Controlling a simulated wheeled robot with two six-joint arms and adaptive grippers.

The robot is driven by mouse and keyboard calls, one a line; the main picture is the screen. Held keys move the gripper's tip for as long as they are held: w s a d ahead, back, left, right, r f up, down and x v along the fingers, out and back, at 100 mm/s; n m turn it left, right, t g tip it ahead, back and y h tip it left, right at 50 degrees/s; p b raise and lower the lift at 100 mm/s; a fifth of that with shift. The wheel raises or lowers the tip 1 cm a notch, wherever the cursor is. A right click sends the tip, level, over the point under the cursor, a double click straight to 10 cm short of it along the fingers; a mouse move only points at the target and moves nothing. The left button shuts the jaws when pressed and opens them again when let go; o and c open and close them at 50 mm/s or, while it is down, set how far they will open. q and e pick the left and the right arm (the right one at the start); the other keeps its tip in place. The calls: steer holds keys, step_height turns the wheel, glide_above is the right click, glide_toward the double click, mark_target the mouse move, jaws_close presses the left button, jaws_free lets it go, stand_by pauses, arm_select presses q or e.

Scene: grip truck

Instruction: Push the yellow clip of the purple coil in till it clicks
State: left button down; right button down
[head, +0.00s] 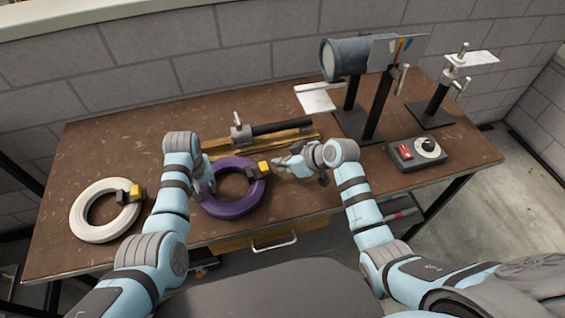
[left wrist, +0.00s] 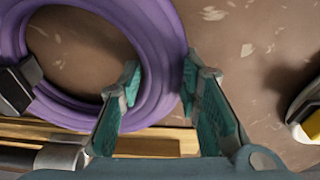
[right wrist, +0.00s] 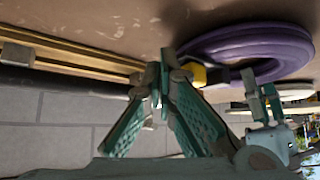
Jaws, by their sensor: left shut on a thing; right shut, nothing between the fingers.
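The purple coil (head: 235,207) lies flat on the brown table, and its yellow clip (head: 263,167) with a black body sits on its right side. My left gripper (left wrist: 160,80) is shut on the purple coil's ring (left wrist: 165,35), with one finger inside the ring and one outside. In the head view my left arm partly covers the coil's left edge. My right gripper (head: 280,162) is shut and empty, just to the right of the yellow clip. In the right wrist view its fingertips (right wrist: 163,78) are close beside the yellow clip (right wrist: 199,75); I cannot tell whether they touch.
A white coil (head: 84,222) with its own yellow and black clip (head: 131,194) lies at left. Behind the purple coil are a wooden rail (head: 215,143) and a black bar (head: 283,127). A control box (head: 417,153) and stands (head: 377,110) occupy the right side.

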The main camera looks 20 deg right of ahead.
mark_target(267, 168)
steer(key=shift+a, duration=0.2)
steer(key=shift+s+a, duration=0.1)
steer(key=shift+a, duration=0.8)
arm_select(q)
steer(key=shift+d, duration=0.2)
arm_select(e)
steer(key=shift+s+a, duration=0.15)
steer(key=shift+a, duration=0.9)
steer(key=shift+d, duration=0.1)
arm_select(q)
steer(key=shift+a, duration=0.1)
arm_select(e)
steer(key=shift+d+r, duration=0.15)
steer(key=shift+d, duration=0.3)
arm_select(q)
steer(key=shift+a, duration=0.1)
arm_select(e)
steer(key=shift+w+d+r, duration=0.1)
steer(key=shift+d+r, duration=0.35)
steer(key=shift+d, duration=0.2)
steer(key=shift+w+d+r, duration=0.1)
steer(key=shift+d+r, duration=0.3)
steer(key=shift+d, duration=0.2)
step_height(267, 168, up, 7)
